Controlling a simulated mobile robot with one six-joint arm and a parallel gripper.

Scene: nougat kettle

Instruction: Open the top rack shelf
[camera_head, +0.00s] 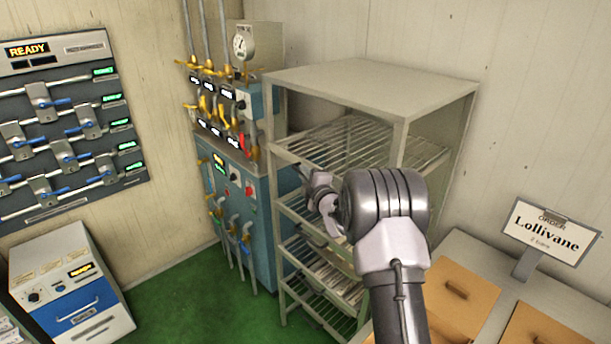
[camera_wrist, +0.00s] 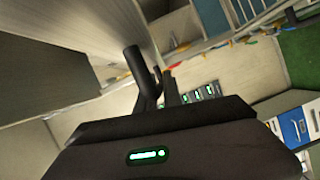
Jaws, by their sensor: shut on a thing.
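The rack (camera_head: 435,98) is a tall beige frame with several wire shelves, standing against the wall right of the blue machine. The top rack shelf (camera_head: 345,140) is a wire grid just under the rack's solid top. My gripper (camera_head: 318,184) is at the rack's front, by the front edge of this shelf, and is shut on it. The exact grip is small and partly hidden by my wrist. In the wrist view my two dark fingers (camera_wrist: 158,88) are close together beside a large pale panel. My arm hides the right part of the lower shelves.
A blue machine (camera_head: 262,190) with yellow valves and pipes stands directly left of the rack. A counter (camera_head: 490,262) with wooden boards (camera_head: 462,300) and a "Lollivane" order sign (camera_head: 548,232) is at the right. Green floor (camera_head: 185,290) is clear at the lower left.

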